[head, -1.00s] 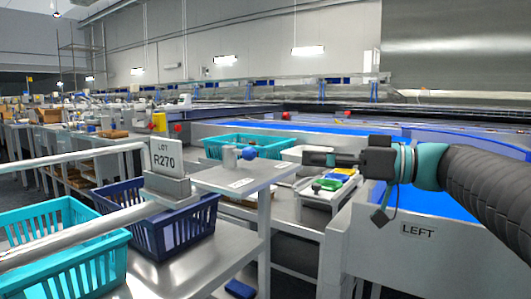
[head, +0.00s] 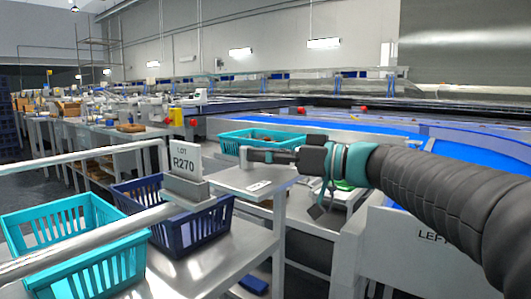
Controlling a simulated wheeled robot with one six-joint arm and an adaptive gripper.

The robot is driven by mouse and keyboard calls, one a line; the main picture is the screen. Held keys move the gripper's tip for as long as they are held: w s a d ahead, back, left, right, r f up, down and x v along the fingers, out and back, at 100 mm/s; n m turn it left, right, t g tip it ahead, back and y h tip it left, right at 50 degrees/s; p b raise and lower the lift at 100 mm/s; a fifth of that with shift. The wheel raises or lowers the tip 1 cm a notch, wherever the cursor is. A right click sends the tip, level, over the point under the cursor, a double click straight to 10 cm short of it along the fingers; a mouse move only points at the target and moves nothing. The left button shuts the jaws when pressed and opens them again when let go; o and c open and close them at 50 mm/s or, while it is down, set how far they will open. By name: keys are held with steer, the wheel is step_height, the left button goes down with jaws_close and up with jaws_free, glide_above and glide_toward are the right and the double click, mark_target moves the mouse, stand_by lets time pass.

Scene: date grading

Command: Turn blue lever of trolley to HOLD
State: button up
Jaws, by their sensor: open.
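The trolley (head: 200,273) stands at the front left, with baskets on its metal deck. A small raised metal shelf (head: 225,176) is at its right. In the head view my gripper (head: 262,155) reaches in from the right and is level just above this shelf. Its open fingers point left, at the spot of the lever post. The blue lever knob is hidden behind the gripper. A white label (head: 258,186) lies on the shelf, too small to read, so I cannot tell the lever's setting or whether the fingers touch it.
A lot sign reading R270 (head: 185,158) stands left of the shelf. Another turquoise basket (head: 232,143) and a blue conveyor (head: 340,126) lie beyond.

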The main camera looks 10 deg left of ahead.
jaws_close()
steer(key=shift+f+b, duration=0.1)
steer(key=shift+b, duration=0.2)
steer(key=shift+s+a+f+m+t+b, duration=0.1)
steer(key=shift+s+f+m+t+b, duration=0.1)
steer(key=shift+m+t+b, duration=0.5)
steer(key=t+b, duration=0.1)
steer(key=b, duration=0.1)
steer(key=m+t+h+b, duration=0.1)
steer(key=b, duration=0.1)
steer(key=shift+s+a, duration=0.25)
steer(key=shift+s, duration=0.15)
steer(key=t+b, duration=0.1)
steer(key=m+t+h, duration=0.1)
steer(key=t+b, duration=0.1)
steer(key=shift+s+a+r+m+b, duration=0.2)
steer(key=shift+s+a+m+b, duration=0.1)
steer(key=shift+m, duration=0.1)
steer(key=shift+s+a+r+m+t+h, duration=0.1)
steer(key=shift+a+m+t+h, duration=0.05)
steer(key=shift+m+t+h, duration=0.35)
steer(key=shift+s+a+r+m+t+h, duration=0.1)
steer(key=shift+m+t+h, duration=0.3)
steer(key=shift+t, duration=0.2)
